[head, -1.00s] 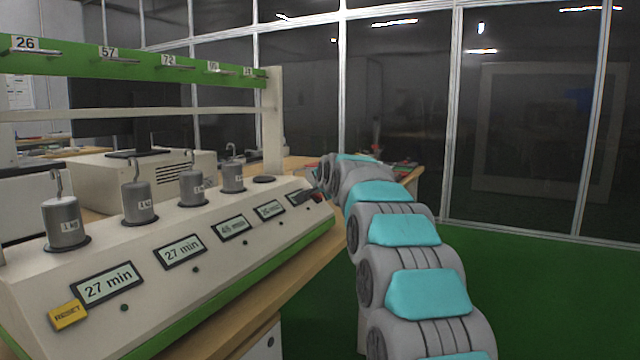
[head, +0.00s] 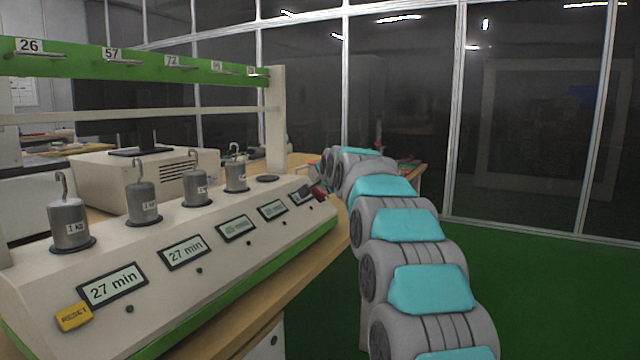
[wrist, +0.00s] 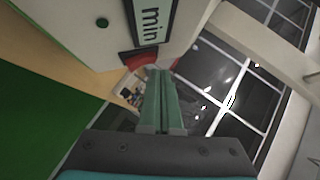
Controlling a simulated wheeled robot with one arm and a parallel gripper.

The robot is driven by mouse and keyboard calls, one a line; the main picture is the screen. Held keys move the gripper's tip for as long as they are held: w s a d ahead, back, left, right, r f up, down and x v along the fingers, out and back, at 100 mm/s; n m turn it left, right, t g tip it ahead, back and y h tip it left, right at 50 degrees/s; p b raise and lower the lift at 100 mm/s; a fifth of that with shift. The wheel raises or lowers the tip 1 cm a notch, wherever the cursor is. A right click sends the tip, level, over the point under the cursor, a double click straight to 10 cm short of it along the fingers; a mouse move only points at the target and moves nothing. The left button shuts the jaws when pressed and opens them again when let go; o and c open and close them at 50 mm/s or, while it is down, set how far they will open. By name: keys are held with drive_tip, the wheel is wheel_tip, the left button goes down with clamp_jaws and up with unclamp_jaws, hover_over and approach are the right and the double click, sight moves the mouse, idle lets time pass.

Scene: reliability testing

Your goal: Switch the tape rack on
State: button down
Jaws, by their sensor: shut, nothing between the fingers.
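The tape rack (head: 200,265) is a long cream console with a green lower edge and a row of displays, several reading in minutes. Weights with hooks stand on its top. A small red part (head: 318,193) shows at its far right end. In the wrist view, a red part (wrist: 140,58) sits at the end of the cream panel, just beyond the fingers and partly hidden by them. My gripper (wrist: 158,70) is shut and empty, its green fingers together and pointing at that end. I cannot tell whether they touch the red part. In the head view my arm mostly hides the gripper.
A yellow RESET button (head: 74,317) is at the near left of the console. A green rail (head: 140,62) with numbered pegs runs above. A cream box (head: 145,175) stands behind. The wooden table edge (head: 285,290) lies in front, with open green floor to the right.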

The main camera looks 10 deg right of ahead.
drive_tip(key=shift+s+d+r, duration=0.15)
drive_tip(key=shift+d+r, duration=0.1)
drive_tip(key=shift+r, duration=0.1)
drive_tip(key=s+d+r, duration=0.1)
drive_tip(key=s+r, duration=0.6)
drive_tip(key=s, duration=0.2)
drive_tip(key=shift+s+d, duration=0.15)
drive_tip(key=shift+s, duration=0.25)
drive_tip(key=s+a+f+n+g, duration=0.1)
drive_tip(key=s+f+n+g, duration=0.45)
drive_tip(key=s+f, duration=1.15)
drive_tip(key=s+a+f+n+g, duration=0.1)
drive_tip(key=s+f+n+g, duration=0.4)
drive_tip(key=s+f, duration=1.2)
drive_tip(key=s+f+n+g, duration=0.1)
drive_tip(key=s+f+g, duration=0.1)
drive_tip(key=s, duration=0.9)
drive_tip(key=s+d+f+n+g+h, duration=0.1)
drive_tip(key=s+f+g, duration=0.1)
drive_tip(key=s, duration=1)
drive_tip(key=shift+d+f+g, duration=0.3)
drive_tip(key=shift+f+g, duration=0.05)
drive_tip(key=shift+g, duration=0.2)
